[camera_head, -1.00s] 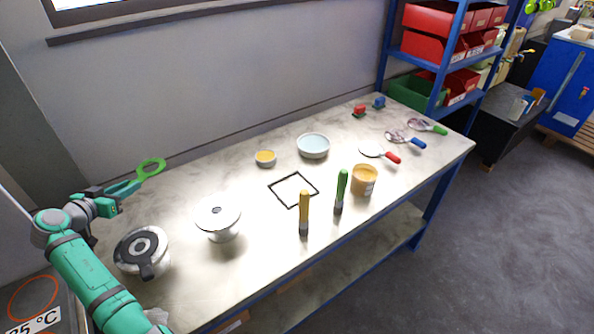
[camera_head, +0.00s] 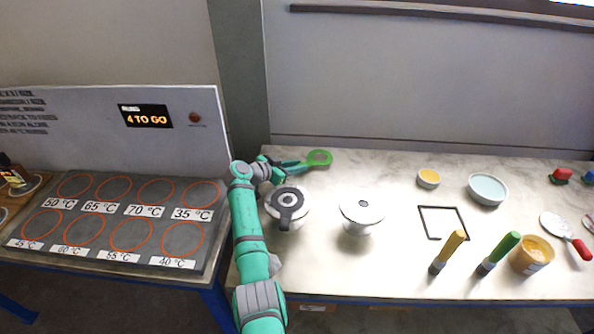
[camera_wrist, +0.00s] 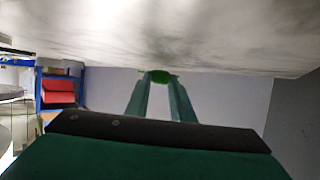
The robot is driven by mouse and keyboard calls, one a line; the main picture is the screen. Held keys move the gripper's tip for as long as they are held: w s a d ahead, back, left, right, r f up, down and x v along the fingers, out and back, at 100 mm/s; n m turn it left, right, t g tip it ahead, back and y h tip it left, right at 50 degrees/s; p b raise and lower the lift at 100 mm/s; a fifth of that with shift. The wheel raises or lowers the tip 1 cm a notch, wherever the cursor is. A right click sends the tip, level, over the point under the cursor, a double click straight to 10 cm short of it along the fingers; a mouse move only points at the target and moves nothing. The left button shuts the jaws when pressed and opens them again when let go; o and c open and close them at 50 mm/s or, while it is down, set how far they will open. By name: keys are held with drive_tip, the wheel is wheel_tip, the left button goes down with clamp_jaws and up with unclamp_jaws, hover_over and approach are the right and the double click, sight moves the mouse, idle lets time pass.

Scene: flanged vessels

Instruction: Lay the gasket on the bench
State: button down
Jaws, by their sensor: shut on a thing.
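The gasket is a green ring (camera_head: 329,157), held at the back left of the bench (camera_head: 395,170). My gripper (camera_head: 304,163) is shut on its left edge. In the wrist view, the fingers (camera_wrist: 160,88) reach to a green piece of the gasket (camera_wrist: 160,75), seen nearly edge-on. The bench surface (camera_wrist: 190,35) fills the top of that view. The gasket looks close to the bench, but I cannot tell whether it touches.
A flanged vessel with a dark ring on top (camera_head: 287,203) and a pale-lidded vessel (camera_head: 362,212) stand nearby. A heating panel (camera_head: 110,215) is left. Bench beyond the gasket looks clear.

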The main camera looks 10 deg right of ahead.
drive_tip(key=shift+f, duration=0.9)
drive_tip(key=c, duration=1.5)
unclamp_jaws()
drive_tip(key=shift+f, duration=0.1)
drive_tip(key=shift+c, duration=0.2)
drive_tip(key=v, duration=0.7)
drive_tip(key=shift+s+a, duration=0.1)
drive_tip(key=shift+a, duration=0.05)
